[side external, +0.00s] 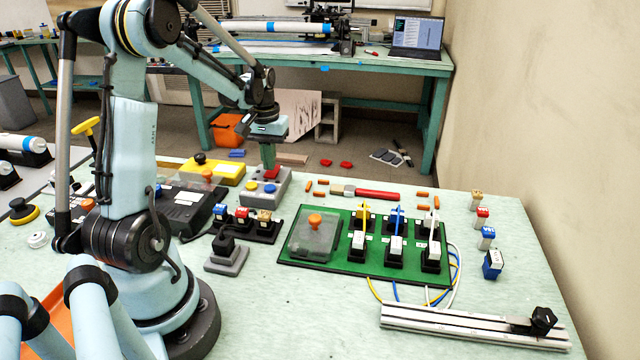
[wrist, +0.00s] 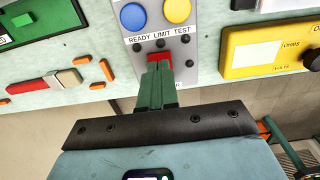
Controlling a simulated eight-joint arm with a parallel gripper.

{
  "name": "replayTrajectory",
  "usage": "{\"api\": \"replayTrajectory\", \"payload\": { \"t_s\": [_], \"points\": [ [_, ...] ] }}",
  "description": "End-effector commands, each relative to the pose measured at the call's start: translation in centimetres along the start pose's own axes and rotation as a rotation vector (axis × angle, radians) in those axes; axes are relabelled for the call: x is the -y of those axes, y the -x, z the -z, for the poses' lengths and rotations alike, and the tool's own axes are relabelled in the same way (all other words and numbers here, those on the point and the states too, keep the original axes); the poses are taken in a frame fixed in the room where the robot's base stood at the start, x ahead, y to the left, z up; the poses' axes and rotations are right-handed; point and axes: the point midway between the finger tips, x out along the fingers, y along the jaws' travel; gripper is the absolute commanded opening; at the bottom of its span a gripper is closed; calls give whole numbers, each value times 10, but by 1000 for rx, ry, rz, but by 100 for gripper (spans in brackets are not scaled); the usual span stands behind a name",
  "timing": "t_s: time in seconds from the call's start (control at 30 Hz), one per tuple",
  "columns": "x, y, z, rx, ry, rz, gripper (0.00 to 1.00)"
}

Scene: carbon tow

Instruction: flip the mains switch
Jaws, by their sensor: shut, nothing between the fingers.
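My gripper (side external: 269,168) is shut, with its green fingers pointing down over a grey control box (side external: 262,190). In the wrist view the fingertips (wrist: 158,68) are at a red part (wrist: 160,57) on the box's near edge. The fingers partly hide this red part, and I cannot tell if they touch it. The box carries a blue button (wrist: 132,16) and a yellow button (wrist: 177,10). Its label reads READY LIMIT TEST, with small dark spots below. No part in view is legibly marked as the mains switch.
A yellow meter (side external: 214,171) stands beside the box. A green board (side external: 340,262) with a grey cover, orange knob and several plugs lies to the right. A red-handled tool (side external: 377,194) and orange pieces lie behind it. A metal rail (side external: 455,325) lies in front.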

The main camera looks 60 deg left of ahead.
Motion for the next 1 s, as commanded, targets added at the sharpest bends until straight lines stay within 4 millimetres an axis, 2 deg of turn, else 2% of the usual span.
{"api": "replayTrajectory", "payload": {
  "t_s": [0.7, 1.0],
  "points": [
    [0, 52, 0, 0, 0, 0, 0],
    [0, 57, 0, 0, 0, 0, 0]
  ]
}}
